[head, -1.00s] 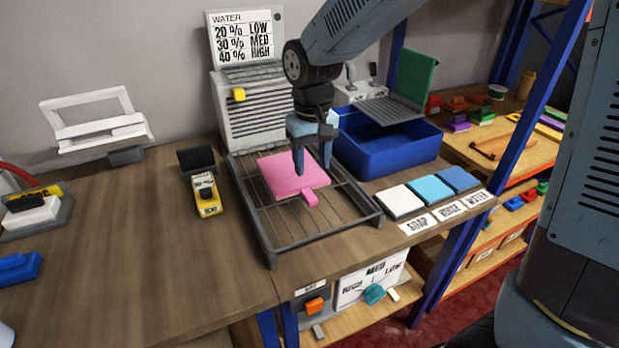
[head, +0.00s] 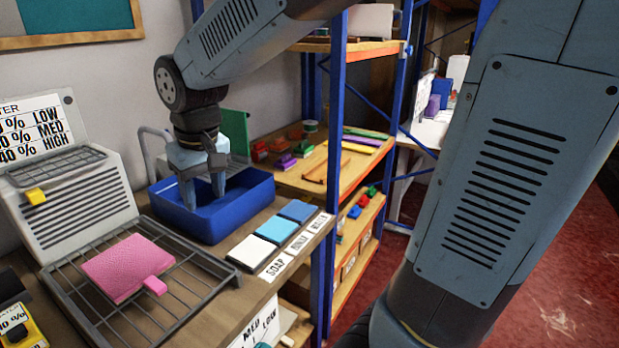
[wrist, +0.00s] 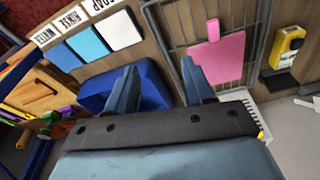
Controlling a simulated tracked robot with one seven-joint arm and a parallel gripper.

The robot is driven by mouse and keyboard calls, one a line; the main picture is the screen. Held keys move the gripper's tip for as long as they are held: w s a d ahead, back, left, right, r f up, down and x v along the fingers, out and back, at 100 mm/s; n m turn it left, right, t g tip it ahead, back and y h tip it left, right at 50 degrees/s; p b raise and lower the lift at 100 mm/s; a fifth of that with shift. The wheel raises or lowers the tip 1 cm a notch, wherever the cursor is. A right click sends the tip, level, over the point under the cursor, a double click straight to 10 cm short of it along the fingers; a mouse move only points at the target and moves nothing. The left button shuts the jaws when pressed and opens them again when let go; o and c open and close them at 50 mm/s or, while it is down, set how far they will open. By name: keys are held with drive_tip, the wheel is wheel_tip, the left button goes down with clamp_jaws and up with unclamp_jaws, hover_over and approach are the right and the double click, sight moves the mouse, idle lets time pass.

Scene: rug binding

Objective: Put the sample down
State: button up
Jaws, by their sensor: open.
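The sample, a flat pink square with a small tab (head: 128,268), lies flat on the grey wire rack (head: 205,285). It also shows in the wrist view (wrist: 219,58), lying on the rack bars. My gripper (head: 203,200) is open and empty, with its fingers over the blue basin (head: 228,212), right of the sample and apart from it. In the wrist view both fingertips (wrist: 158,80) stand apart with nothing between them.
White, light blue and dark blue pads (head: 272,230) lie right of the rack, by the SOAP label. A grey vented unit (head: 75,195) stands behind the rack. A yellow meter (head: 20,330) is at the lower left. A blue-framed shelf (head: 335,150) stands to the right.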

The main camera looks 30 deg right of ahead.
drive_tip(key=s+d+r+m+t, duration=0.1)
drive_tip(key=s+d+r+m, duration=0.1)
drive_tip(key=s+d, duration=0.4)
drive_tip(key=s+d+r+m+t, duration=0.2)
drive_tip(key=s+d, duration=0.3)
drive_tip(key=d, duration=0.5)
drive_tip(key=shift+s+d+t+h, duration=0.25)
drive_tip(key=shift+s+t+h, duration=0.05)
drive_tip(key=shift+s, duration=0.05)
drive_tip(key=shift+r, duration=0.1)
